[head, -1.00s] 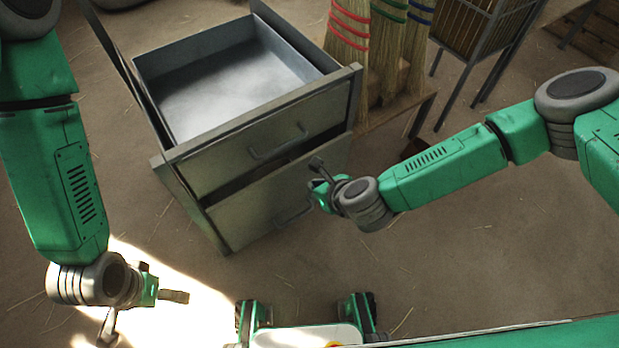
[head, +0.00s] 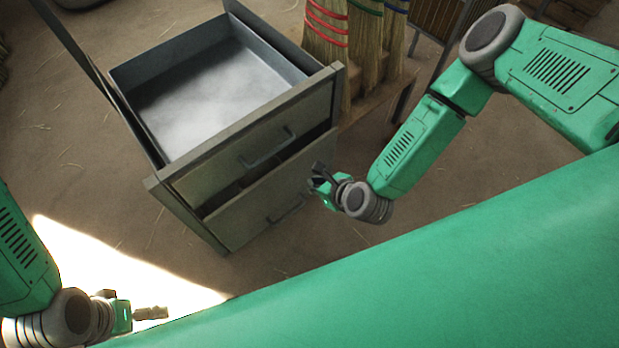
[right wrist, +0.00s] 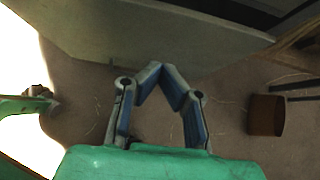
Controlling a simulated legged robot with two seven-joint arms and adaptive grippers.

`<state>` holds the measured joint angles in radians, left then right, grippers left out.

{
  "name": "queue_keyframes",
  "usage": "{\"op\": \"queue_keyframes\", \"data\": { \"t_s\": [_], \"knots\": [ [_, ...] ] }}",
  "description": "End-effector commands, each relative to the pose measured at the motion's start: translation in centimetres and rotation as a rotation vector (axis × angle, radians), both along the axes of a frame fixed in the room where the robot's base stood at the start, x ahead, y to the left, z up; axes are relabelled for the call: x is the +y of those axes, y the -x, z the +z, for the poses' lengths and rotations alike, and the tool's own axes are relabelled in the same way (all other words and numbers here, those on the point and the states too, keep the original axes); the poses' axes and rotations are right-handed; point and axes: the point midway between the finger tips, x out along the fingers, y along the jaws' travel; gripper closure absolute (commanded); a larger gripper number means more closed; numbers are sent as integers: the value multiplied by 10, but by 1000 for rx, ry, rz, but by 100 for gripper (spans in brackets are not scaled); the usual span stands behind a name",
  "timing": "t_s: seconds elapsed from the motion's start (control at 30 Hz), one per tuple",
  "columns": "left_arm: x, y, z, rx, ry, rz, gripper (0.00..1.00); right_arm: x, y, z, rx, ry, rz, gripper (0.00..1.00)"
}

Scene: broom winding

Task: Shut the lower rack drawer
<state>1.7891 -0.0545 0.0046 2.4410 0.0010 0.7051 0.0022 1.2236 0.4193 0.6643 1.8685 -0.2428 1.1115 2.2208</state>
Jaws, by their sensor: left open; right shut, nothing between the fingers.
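A grey metal rack (head: 188,222) stands left of centre in the head view. Its lower drawer (head: 262,205) juts out, with a dark gap above its front and a bar handle (head: 287,210) on it. The upper drawer (head: 240,158) is above it. My right gripper (head: 318,176) is shut and empty at the right end of the lower drawer's front. In the right wrist view its fingertips (right wrist: 166,72) meet close to a grey panel (right wrist: 150,35); contact cannot be told. My left gripper (head: 140,308) is open and empty at the lower left, away from the rack.
Brooms with coloured bands (head: 328,45) stand on a wooden shelf (head: 372,100) right behind the rack. Floor in front is clear.

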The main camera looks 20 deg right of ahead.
Motion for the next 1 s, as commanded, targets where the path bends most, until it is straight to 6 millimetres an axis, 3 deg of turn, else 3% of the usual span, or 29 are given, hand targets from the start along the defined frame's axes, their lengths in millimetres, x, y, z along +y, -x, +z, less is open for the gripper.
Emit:
{"op": "queue_keyframes", "data": {
  "t_s": [0.3,0.6,1.0],
  "knots": [
    [0,0,-26,0,0,0,22,21,-49,-46,-4,5,3,100],
    [0,0,-31,0,0,0,22,31,-79,-42,-2,2,2,100],
    [0,0,-32,-1,0,0,22,32,-82,-41,-1,2,1,100]
  ]
}}
